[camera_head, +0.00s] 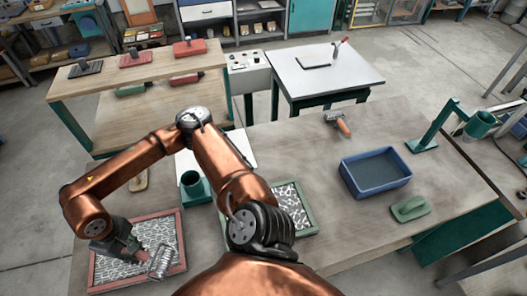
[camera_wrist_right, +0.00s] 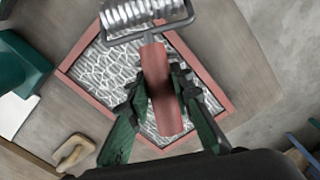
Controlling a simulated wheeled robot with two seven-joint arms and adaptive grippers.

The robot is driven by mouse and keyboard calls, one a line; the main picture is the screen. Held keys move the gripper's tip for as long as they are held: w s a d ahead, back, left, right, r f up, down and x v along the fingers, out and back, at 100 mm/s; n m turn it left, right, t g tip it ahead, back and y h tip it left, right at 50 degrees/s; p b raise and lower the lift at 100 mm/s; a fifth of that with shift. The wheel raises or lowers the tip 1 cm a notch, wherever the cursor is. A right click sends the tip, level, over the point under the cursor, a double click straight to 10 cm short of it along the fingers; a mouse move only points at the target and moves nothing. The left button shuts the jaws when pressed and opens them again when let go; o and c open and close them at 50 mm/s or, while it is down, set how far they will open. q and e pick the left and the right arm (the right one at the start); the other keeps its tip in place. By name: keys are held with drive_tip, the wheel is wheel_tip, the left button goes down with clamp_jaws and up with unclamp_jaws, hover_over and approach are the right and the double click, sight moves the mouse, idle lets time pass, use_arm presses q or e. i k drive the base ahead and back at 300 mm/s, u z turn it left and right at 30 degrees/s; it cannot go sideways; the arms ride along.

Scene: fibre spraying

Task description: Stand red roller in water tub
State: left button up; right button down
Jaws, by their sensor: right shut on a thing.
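My right gripper (camera_head: 130,247) is shut on the handle of the red roller (camera_head: 160,262), at the lower left of the head view. In the right wrist view, the green fingers of my right gripper (camera_wrist_right: 160,98) close around the red handle of the red roller (camera_wrist_right: 164,112). Its silvery ribbed drum points away from the gripper. The roller is over a red-framed tray (camera_head: 178,262) with a white cracked pattern. The blue-rimmed water tub (camera_head: 375,190) stands on the right of the table, far from the roller. My left gripper is not in view.
A green-framed tray (camera_head: 310,212), a green cup holder (camera_head: 197,188) and a white sheet lie near the table's middle. An orange-handled tool (camera_head: 340,123) lies behind the tub. A green float (camera_head: 410,208) and a green stand (camera_head: 430,130) flank the tub.

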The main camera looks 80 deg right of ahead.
sight(371, 180)
drive_tip(key=u, duration=0.2)
drive_tip(key=k, duration=1.3)
drive_tip(key=z, duration=2.05)
drive_tip(key=i, duration=0.5)
drive_tip(key=z, duration=0.05)
